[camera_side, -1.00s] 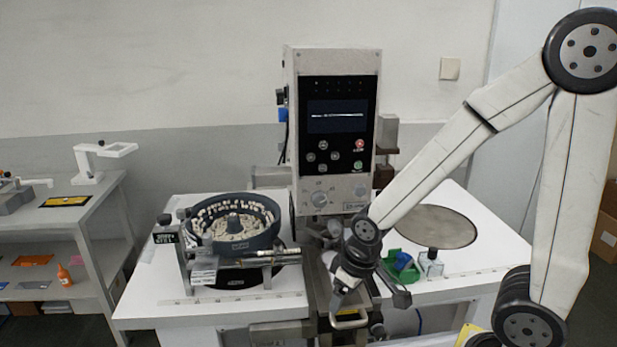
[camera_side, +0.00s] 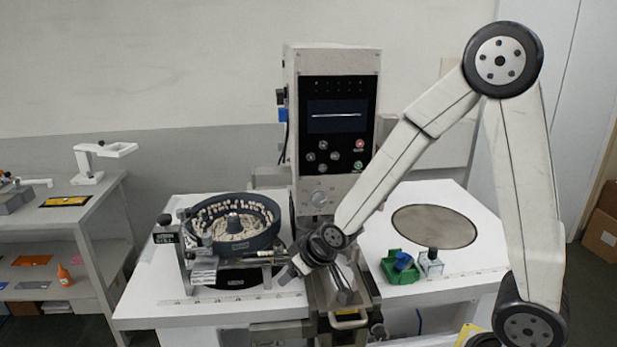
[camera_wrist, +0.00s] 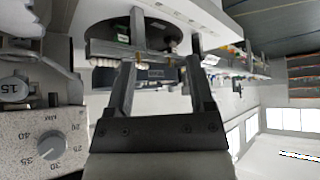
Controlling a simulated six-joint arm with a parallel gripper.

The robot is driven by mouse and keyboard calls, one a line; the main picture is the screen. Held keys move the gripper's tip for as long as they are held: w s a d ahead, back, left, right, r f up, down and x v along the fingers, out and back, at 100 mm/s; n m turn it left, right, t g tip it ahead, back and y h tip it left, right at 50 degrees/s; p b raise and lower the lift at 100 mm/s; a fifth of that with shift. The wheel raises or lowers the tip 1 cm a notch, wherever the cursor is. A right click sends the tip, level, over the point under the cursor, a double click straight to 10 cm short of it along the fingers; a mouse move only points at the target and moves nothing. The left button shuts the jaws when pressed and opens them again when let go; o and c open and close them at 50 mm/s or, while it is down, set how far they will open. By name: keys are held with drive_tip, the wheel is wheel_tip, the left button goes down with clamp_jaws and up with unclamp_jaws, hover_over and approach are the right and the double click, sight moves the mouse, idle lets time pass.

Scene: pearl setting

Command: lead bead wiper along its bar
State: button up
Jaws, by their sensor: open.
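A round dark bowl (camera_side: 237,240) holds many pale beads and stands on the left white table. A metal bar assembly (camera_side: 232,262) runs across its front, from a dark-topped post (camera_side: 166,232) at the left. I cannot tell which part of it is the bead wiper. My gripper (camera_side: 286,275) is low at the bar's right end, pointing left. In the wrist view my gripper (camera_wrist: 161,62) is open, its two fingers apart, with the bar assembly (camera_wrist: 150,50) across and beyond the fingertips. I cannot tell whether they touch it.
A tall machine column (camera_side: 337,130) with a screen stands right behind my gripper. A green tray with a blue item (camera_side: 400,266) and a small bottle (camera_side: 431,263) sit on the right table beside a round metal plate (camera_side: 434,226). A dial (camera_wrist: 47,146) is close in the wrist view.

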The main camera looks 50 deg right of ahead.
sight(211, 239)
drive_tip(key=shift+w+a+r+n+t+y, duration=0.25)
drive_tip(key=shift+w+a+t+y, duration=0.3)
drive_tip(key=shift+w+t, duration=1.7)
drive_tip(key=shift+w+a+r+n+t+y, duration=0.25)
drive_tip(key=shift+w+a+t, duration=0.8)
drive_tip(key=shift+w, duration=2.05)
drive_tip(key=shift+w+a+r+n+t+y, duration=0.2)
drive_tip(key=shift+w+a+t+y, duration=0.25)
drive_tip(key=shift+w+t, duration=1.9)
drive_tip(key=shift+w+g, duration=0.35)
drive_tip(key=shift+w, duration=0.15)
drive_tip(key=shift+w+a, duration=0.2)
drive_tip(key=shift+w, duration=1.05)
drive_tip(key=shift+w+a, duration=0.15)
drive_tip(key=shift+w, duration=1.05)
drive_tip(key=shift+w+a, duration=0.2)
drive_tip(key=shift+w, duration=1.05)
clamp_jaws()
